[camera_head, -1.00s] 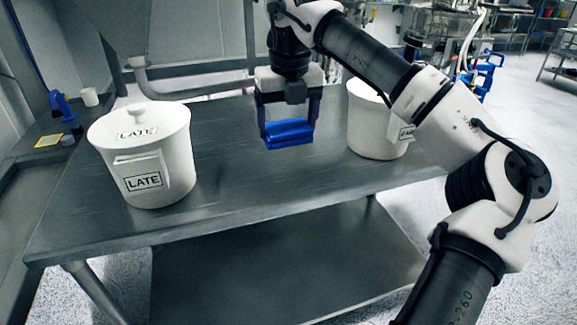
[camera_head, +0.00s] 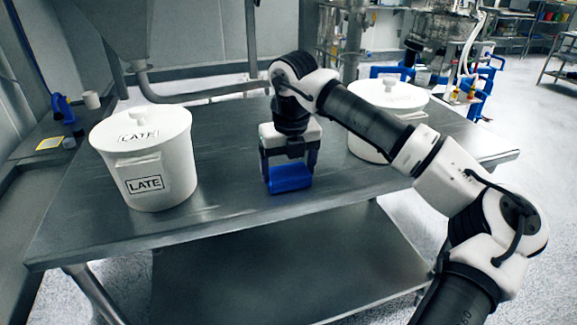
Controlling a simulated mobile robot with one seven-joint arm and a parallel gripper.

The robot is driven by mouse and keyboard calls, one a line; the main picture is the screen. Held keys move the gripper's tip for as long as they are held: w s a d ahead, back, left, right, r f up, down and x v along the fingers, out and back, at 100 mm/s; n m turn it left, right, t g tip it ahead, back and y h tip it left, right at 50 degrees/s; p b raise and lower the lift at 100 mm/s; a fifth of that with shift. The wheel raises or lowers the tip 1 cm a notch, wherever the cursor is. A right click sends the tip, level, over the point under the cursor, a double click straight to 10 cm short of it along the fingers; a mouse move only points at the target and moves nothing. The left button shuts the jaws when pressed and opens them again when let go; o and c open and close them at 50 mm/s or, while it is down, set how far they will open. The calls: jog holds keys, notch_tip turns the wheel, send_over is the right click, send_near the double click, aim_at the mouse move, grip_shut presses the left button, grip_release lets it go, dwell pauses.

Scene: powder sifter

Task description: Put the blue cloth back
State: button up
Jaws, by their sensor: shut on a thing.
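The blue cloth (camera_head: 290,178) is a folded bundle between the fingers of my gripper (camera_head: 289,172). My gripper points down and is shut on it, over the middle of the steel table (camera_head: 235,196), between two white tubs. The cloth's lower edge is at or very near the tabletop; I cannot tell whether it touches. The gripper's fingers show at both sides of the cloth.
A white lidded tub (camera_head: 150,165) marked LATE stands on the table's left. A second white lidded tub (camera_head: 385,96) stands at the back right, partly behind my arm. The tabletop between the left tub and the cloth is bare. A lower shelf (camera_head: 290,262) is empty.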

aim_at(291, 176)
jog(key=shift+f, duration=0.25)
jog(key=o, duration=0.9)
jog(key=shift+r, duration=0.1)
jog(key=shift+r, duration=0.15)
jog(key=r, duration=0.4)
jog(key=s+r, duration=0.1)
jog(key=r, duration=0.7)
jog(key=shift+s+d, duration=0.2)
jog(key=shift+d, duration=0.05)
